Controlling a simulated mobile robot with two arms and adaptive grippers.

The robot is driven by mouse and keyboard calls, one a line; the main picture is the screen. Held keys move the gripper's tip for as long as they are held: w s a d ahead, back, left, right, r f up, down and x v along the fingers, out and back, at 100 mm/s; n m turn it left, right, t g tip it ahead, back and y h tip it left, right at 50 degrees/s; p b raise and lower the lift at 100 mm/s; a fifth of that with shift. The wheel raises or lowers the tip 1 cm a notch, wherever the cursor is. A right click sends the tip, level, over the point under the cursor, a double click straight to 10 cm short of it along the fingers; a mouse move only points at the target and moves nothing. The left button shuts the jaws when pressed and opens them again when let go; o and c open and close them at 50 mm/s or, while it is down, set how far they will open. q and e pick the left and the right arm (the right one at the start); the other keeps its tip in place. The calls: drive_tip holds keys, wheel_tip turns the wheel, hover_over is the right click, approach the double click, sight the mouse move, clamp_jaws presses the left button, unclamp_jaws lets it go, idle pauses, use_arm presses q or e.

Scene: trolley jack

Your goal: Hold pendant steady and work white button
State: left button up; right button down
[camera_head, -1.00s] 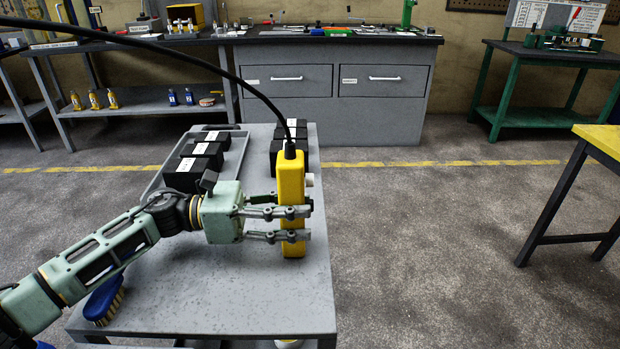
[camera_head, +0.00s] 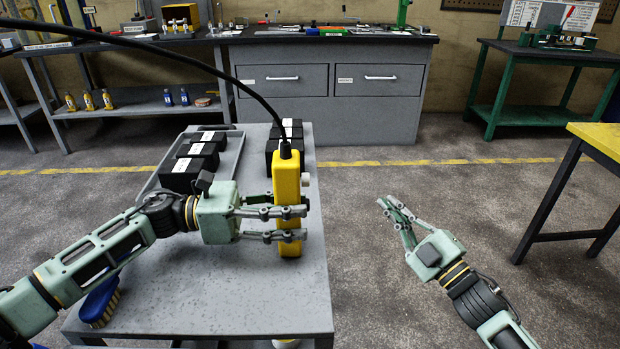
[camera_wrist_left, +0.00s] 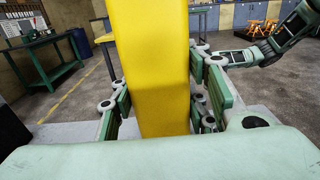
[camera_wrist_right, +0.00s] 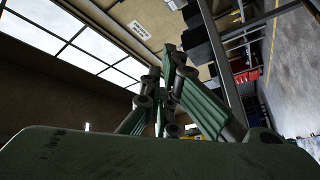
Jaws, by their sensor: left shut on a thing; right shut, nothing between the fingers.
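The yellow pendant (camera_head: 287,192) hangs upright from a black cable (camera_head: 222,72) over the grey cart. My left gripper (camera_head: 303,221) is shut on the lower part of the pendant. The left wrist view shows the pendant (camera_wrist_left: 155,70) between the fingers. A white button (camera_head: 306,180) sticks out from the pendant's right side, above the left fingertips. My right gripper (camera_head: 384,203) is shut and empty, to the right of the pendant and apart from it. In the right wrist view its fingers (camera_wrist_right: 170,60) are together, and no pendant shows clearly.
The grey cart (camera_head: 230,295) bears several black boxes (camera_head: 195,162) at its far end and a blue brush (camera_head: 99,303) at its near left. A yellow-topped table (camera_head: 600,138) stands at the right. A grey workbench (camera_head: 335,100) stands behind.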

sight(307, 180)
drive_tip(key=s+a+r+n+g+y, duration=0.1)
drive_tip(key=s+a+r+n+y, duration=0.1)
drive_tip(key=r+n+y, duration=0.1)
drive_tip(key=s+a+r+n+g+y, duration=0.2)
drive_tip(key=r+n+y, duration=0.2)
drive_tip(key=r, duration=0.3)
drive_tip(key=shift+s+r+n, duration=0.25)
drive_tip(key=shift+r+n, duration=0.05)
drive_tip(key=shift+n, duration=0.2)
drive_tip(key=a, duration=0.8)
drive_tip(key=shift+a, duration=0.35)
idle(0.5)
drive_tip(key=shift+w+a, duration=0.1)
drive_tip(key=shift+a, duration=0.35)
